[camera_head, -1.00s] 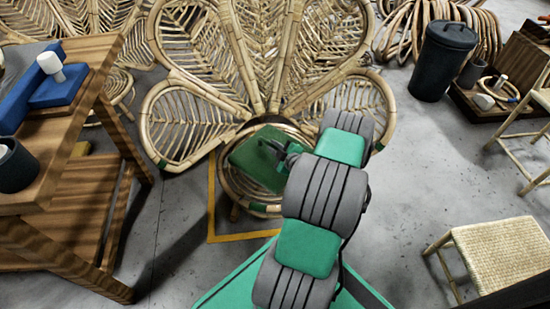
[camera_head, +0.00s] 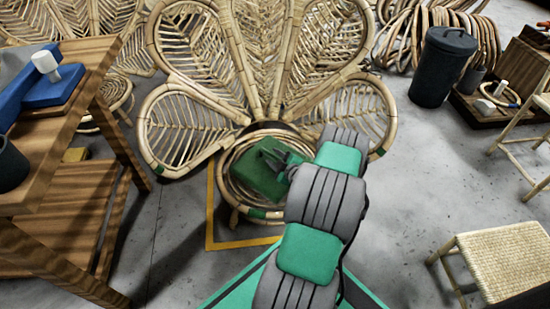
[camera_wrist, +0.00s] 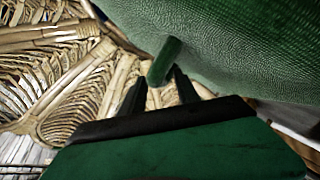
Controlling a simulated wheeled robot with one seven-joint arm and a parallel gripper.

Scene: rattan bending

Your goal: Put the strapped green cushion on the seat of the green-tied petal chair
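The green cushion (camera_head: 252,178) shows over the round rattan seat (camera_head: 234,205) of the petal chair (camera_head: 200,55) in the head view. Green ties show on the chair's seat front (camera_head: 262,213) and lower petals. My gripper (camera_head: 284,162) is at the cushion's upper right side. In the wrist view, a short green strap (camera_wrist: 165,62) sits between the two dark fingertips (camera_wrist: 160,88), and the cushion (camera_wrist: 235,45) fills the upper right. The gripper looks shut on the strap. I cannot tell whether the cushion's underside touches the seat.
A wooden workbench (camera_head: 105,75) with a blue tool and a mallet stands at the left. A yellow floor line (camera_head: 211,215) runs beside the chair. A dark bin (camera_head: 442,65) is at the upper right, and a woven stool (camera_head: 500,260) is at the lower right.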

